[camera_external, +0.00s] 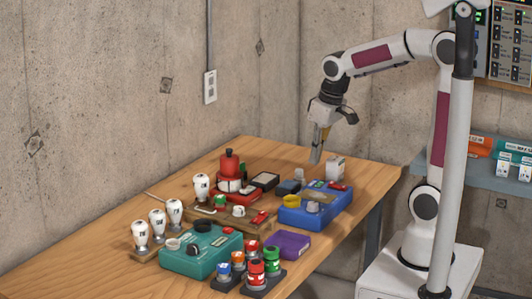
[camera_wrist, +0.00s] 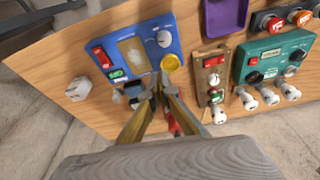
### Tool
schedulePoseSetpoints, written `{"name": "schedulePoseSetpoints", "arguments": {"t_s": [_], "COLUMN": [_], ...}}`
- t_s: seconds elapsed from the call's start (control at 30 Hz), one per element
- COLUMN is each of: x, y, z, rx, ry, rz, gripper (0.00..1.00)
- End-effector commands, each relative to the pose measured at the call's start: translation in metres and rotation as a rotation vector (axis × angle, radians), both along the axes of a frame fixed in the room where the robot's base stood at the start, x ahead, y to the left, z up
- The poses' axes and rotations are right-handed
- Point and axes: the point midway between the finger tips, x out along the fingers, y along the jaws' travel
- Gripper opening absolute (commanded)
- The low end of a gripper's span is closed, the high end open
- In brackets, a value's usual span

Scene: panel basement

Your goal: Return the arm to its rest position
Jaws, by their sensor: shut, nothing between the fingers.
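My gripper (camera_external: 316,156) hangs pointing down above the back right part of the wooden table (camera_external: 100,250), with its fingers shut and nothing between them. It is above and behind the blue panel box (camera_external: 326,217). In the wrist view the closed fingertips (camera_wrist: 158,92) show over the table, just below the blue box (camera_wrist: 120,50) in the picture. My arm reaches left from its white base, with the elbow bent high. The tips look clear of the table objects, though their exact height is hard to tell.
The table holds a teal box (camera_external: 202,250), a purple tray (camera_external: 290,244), a red device (camera_external: 229,170), white-topped bulbs (camera_external: 141,233), red and green buttons (camera_external: 272,260), and a white block (camera_external: 336,167). A concrete wall stands behind. A grey shelf (camera_external: 480,177) is at right. The table's left front is bare.

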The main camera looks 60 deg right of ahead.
Motion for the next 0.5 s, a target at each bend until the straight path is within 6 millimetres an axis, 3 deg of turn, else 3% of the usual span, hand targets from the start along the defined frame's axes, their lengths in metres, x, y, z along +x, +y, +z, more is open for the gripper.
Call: {"name": "schedulePoseSetpoints", "arguments": {"t_s": [0.5], "x": [-0.084], "y": [0.022], "z": [0.005], "rx": [0.001], "ry": [-0.075], "rz": [0.023], "gripper": [0.00]}}
